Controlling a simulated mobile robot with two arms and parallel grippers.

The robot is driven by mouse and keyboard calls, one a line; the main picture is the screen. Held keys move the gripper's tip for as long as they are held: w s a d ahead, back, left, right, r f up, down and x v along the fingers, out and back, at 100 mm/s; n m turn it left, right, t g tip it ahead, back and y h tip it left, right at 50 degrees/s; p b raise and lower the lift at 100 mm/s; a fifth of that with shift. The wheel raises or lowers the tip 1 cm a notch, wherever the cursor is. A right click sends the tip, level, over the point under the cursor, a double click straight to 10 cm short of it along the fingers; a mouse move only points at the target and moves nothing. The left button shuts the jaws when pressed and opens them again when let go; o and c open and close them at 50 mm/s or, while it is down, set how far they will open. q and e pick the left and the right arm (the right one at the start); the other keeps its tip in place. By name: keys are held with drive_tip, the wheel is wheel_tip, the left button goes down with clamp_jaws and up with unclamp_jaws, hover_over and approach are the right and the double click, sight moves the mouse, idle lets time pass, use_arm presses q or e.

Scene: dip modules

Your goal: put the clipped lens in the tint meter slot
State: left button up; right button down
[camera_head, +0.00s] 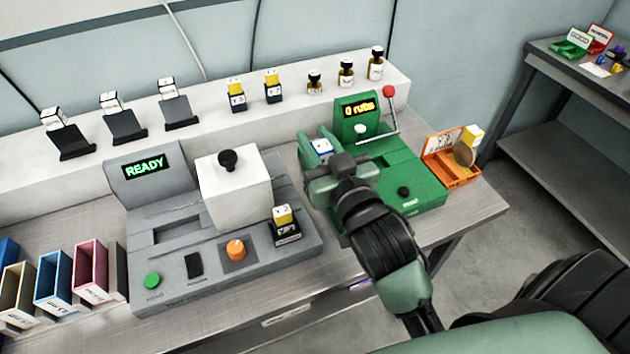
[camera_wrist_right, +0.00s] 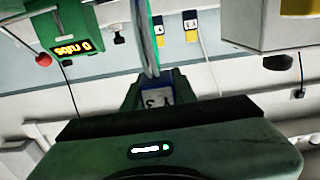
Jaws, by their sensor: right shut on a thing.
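My right gripper (camera_head: 319,152) is shut on the blue clip with a white label (camera_head: 322,146), above the worktop between the grey and green machines. In the right wrist view the label (camera_wrist_right: 157,97) sits between the green fingers, and a thin teal lens (camera_wrist_right: 147,40) stands edge-on from the clip. The lens is hard to make out in the head view. The grey machine (camera_head: 150,283), apparently the tint meter, has a READY display (camera_head: 144,167) and a dark rectangular recess (camera_head: 177,231). The gripper is to the right of this recess, apart from it. My left gripper is not in view.
A white block with a black knob (camera_head: 235,190) stands on the grey machine, between recess and gripper. The green machine (camera_head: 410,190) and an orange box (camera_head: 455,176) are right. Coloured bins (camera_head: 60,275) stand left.

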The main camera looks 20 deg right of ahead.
wheel_tip(320, 180, down, 8)
drive_tip(key=shift+r+b, duration=0.2)
drive_tip(key=shift+b, duration=0.2)
drive_tip(key=shift+f, duration=0.1)
drive_tip(key=c, duration=1.6)
unclamp_jaws()
drive_tip(key=shift+f, duration=0.15)
drive_tip(key=o, duration=0.5)
drive_tip(key=shift+c, duration=0.2)
